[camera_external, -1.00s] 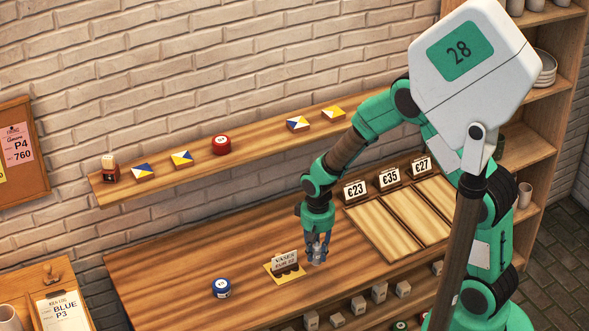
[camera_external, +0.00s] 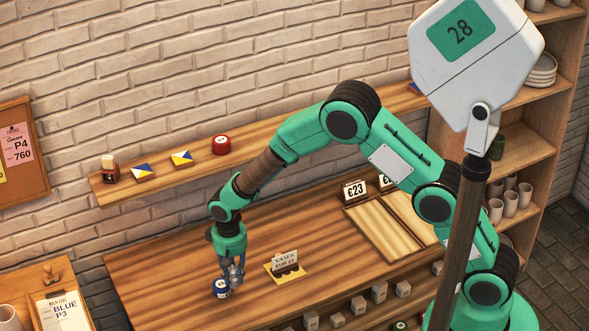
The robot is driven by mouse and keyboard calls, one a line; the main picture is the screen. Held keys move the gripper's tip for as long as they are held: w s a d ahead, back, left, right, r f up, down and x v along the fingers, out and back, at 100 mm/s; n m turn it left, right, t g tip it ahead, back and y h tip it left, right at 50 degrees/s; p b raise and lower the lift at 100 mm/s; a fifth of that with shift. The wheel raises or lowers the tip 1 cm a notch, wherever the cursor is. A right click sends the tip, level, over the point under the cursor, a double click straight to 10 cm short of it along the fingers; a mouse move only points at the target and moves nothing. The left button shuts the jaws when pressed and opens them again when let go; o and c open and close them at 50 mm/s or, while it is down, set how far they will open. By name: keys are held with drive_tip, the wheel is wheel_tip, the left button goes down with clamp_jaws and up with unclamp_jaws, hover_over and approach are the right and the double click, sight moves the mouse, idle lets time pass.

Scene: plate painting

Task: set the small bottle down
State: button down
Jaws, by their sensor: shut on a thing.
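My gripper (camera_external: 234,280) is low over the front left of the wooden counter (camera_external: 170,272). Its fingers are shut on a small pale grey thing, which I take to be the small bottle; the fingers hide most of it. Whether its base touches the counter cannot be told. A round blue pot with a white label (camera_external: 220,289) stands on the counter just left of the fingertips, partly covered by them in this view.
A yellow stand with a VASES card (camera_external: 285,268) is to the right of my gripper. Wooden panels (camera_external: 385,232) with price cards lie further right. The counter's left part is clear.

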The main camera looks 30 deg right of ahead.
drive_tip(key=s+a, duration=0.1)
drive_tip(key=a, duration=0.7)
drive_tip(key=shift+s+f+n+p, duration=0.3)
drive_tip(key=shift+s+f+p, duration=0.05)
drive_tip(key=shift+f+p, duration=0.1)
drive_tip(key=shift+w+a+f, duration=0.25)
drive_tip(key=shift+w+a, duration=1.55)
drive_tip(key=shift+w, duration=0.15)
drive_tip(key=shift+w+a+f, duration=0.25)
drive_tip(key=shift+w+a, duration=1.55)
drive_tip(key=shift+w, duration=0.2)
drive_tip(key=shift+w+a+f, duration=0.25)
drive_tip(key=shift+w+a, duration=1.55)
drive_tip(key=shift+w, duration=0.15)
drive_tip(key=shift+f, duration=1.8)
drive_tip(key=shift+b, duration=0.3)
